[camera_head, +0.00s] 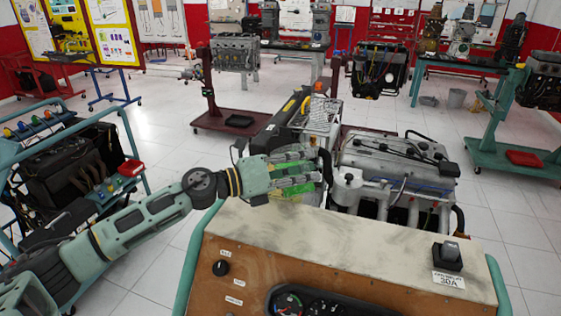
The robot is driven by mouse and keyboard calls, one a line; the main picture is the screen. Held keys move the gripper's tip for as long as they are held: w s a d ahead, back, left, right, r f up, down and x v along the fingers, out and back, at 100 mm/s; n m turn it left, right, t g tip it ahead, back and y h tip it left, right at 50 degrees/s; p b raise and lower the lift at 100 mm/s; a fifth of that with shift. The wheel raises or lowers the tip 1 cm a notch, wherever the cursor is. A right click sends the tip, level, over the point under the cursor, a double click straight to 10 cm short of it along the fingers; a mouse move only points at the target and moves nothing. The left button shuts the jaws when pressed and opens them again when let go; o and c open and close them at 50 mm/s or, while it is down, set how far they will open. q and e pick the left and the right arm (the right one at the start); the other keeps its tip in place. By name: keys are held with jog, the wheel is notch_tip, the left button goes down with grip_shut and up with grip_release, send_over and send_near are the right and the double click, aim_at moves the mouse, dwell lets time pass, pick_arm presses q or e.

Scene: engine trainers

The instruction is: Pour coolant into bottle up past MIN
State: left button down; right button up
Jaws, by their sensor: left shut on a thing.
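My left gripper (318,173) reaches in from the left above the back edge of the engine trainer's panel. It is shut on a dark thing (327,165), which its fingers largely hide; I cannot tell if this is the coolant container. A white fitting (347,176) stands just right of the fingertips, by the engine (390,153). No MIN mark can be read. My right gripper is not in view.
The trainer's worn panel top (345,232) carries a black relay (447,256) with a 30A label. Gauges (305,304) are on its front. Another trainer (70,165) stands at left.

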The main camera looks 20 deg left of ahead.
aim_at(302, 147)
pick_arm(q)
jog(key=shift+w+a+r+n+p, duration=0.15)
jog(key=shift+r+n+p, duration=0.25)
jog(key=shift+r+p, duration=0.25)
jog(key=shift+w+a+r, duration=0.1)
jog(key=shift+w+a, duration=0.1)
jog(key=shift+w, duration=0.05)
jog(key=shift+w+r+n+p, duration=0.45)
jog(key=shift+r+n+p, duration=0.1)
jog(key=shift+p, duration=0.2)
jog(key=shift+a+r, duration=0.1)
jog(key=shift+a, duration=0.05)
jog(key=shift+w+a+r+n+p, duration=0.15)
jog(key=shift+a+r+n+p, duration=0.1)
jog(key=shift+p, duration=0.2)
jog(key=shift+w+r+n+p, duration=0.3)
jog(key=shift+r+n+p, duration=0.1)
jog(key=shift+p, duration=0.15)
dwell(0.4)
